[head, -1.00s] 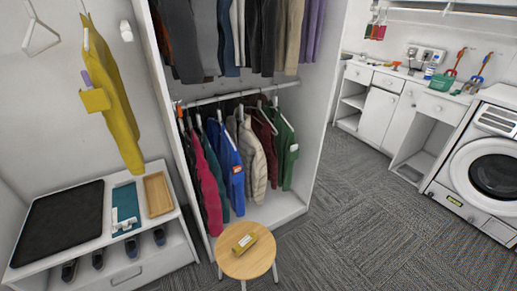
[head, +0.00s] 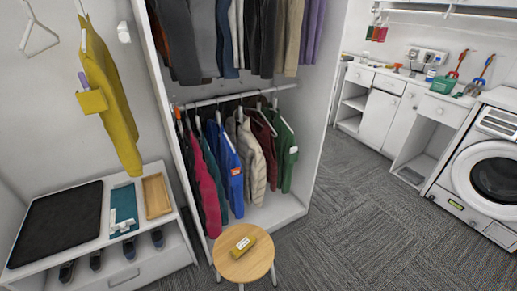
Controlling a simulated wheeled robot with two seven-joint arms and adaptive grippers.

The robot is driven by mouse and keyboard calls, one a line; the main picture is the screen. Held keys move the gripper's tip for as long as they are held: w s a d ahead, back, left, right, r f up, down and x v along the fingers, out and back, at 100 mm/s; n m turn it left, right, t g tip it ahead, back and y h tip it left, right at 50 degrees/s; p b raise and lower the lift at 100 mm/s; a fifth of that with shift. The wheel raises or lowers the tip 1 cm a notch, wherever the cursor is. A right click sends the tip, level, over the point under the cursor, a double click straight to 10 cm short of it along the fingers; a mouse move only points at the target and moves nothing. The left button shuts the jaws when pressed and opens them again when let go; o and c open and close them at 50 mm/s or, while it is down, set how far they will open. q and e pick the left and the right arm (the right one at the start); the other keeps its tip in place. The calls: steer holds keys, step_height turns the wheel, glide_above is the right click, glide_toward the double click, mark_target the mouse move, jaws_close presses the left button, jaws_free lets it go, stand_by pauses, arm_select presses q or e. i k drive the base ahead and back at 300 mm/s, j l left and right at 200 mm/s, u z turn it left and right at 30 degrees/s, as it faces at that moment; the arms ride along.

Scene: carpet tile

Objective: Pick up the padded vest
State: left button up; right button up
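The beige padded vest (head: 251,163) hangs on the lower rail of the open wardrobe, in a row of garments. A blue jacket (head: 229,168) hangs beside it on the left, and a dark red garment (head: 265,145) and a green one (head: 285,155) hang on the right. The neighbours partly cover the vest's sides. Neither of my grippers shows in the head view.
A white shoe bench (head: 90,255) is at left, below a hanging yellow garment (head: 108,95). Carpet (head: 385,230) is clear at right, before the cabinets and washing machine (head: 490,180).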

mark_target(263, 131)
steer(key=i+l+u, duration=0.1)
steer(key=l, duration=0.25)
steer(key=i+l+u, duration=0.1)
steer(key=l, duration=0.25)
steer(key=i+l+u, duration=0.1)
steer(key=l, duration=0.3)
steer(key=i+l+u, duration=0.1)
steer(key=l, duration=0.25)
steer(key=i+l+u, duration=0.1)
steer(key=l, duration=0.3)
steer(key=i, duration=0.1)
